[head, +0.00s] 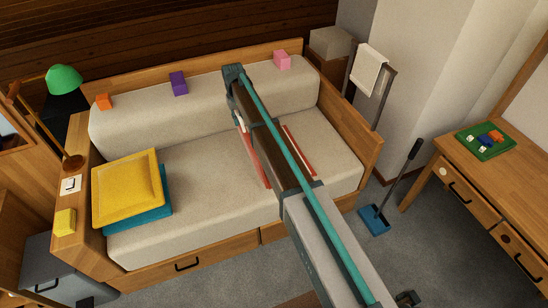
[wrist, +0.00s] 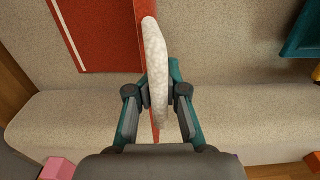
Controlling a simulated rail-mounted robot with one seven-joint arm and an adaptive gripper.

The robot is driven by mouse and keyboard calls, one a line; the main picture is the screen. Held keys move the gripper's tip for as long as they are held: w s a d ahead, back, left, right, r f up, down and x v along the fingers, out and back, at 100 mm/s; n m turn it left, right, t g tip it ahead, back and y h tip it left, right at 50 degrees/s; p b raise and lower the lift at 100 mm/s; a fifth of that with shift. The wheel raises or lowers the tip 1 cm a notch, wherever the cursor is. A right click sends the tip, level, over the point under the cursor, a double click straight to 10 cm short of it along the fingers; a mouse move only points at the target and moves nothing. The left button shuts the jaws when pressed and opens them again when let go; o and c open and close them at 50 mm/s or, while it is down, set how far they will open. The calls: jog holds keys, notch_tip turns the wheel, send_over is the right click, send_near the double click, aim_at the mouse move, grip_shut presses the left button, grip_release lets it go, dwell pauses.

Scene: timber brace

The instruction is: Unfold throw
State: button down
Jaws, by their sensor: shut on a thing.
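The throw is red with a pale stripe and lies on the bed seat. In the head view my arm covers most of it; a red strip of the throw (head: 300,151) shows to the right of the arm and another to its left. In the wrist view the throw (wrist: 108,38) lies flat at upper left. My gripper (wrist: 158,95) is shut on a raised edge of it, with a pale speckled layer and a red layer standing between the fingers. The fingertips are partly hidden by the cloth.
The daybed has a long beige backrest (head: 205,93) carrying an orange, a purple and a pink block (head: 282,60). Yellow and teal cushions (head: 125,188) are stacked at the seat's left. The seat right of the throw is clear. A wooden armrest (head: 350,130) bounds the right end.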

jog(key=s+a+f, duration=0.1)
jog(key=s+a, duration=0.1)
jog(key=a, duration=0.3)
jog(key=s+a+f+b, duration=0.1)
jog(key=s+a+f, duration=0.1)
jog(key=a, duration=0.3)
jog(key=shift+s+a+f, duration=0.15)
jog(key=shift+a+f, duration=0.1)
grip_release()
dwell(0.6)
jog(key=shift+r, duration=0.15)
dwell(0.5)
jog(key=shift+r+p, duration=0.5)
jog(key=shift+r, duration=0.7)
dwell(0.7)
notch_tip(320, 180, up, 7)
jog(key=p, duration=0.3)
dwell(1.0)
dwell(1.3)
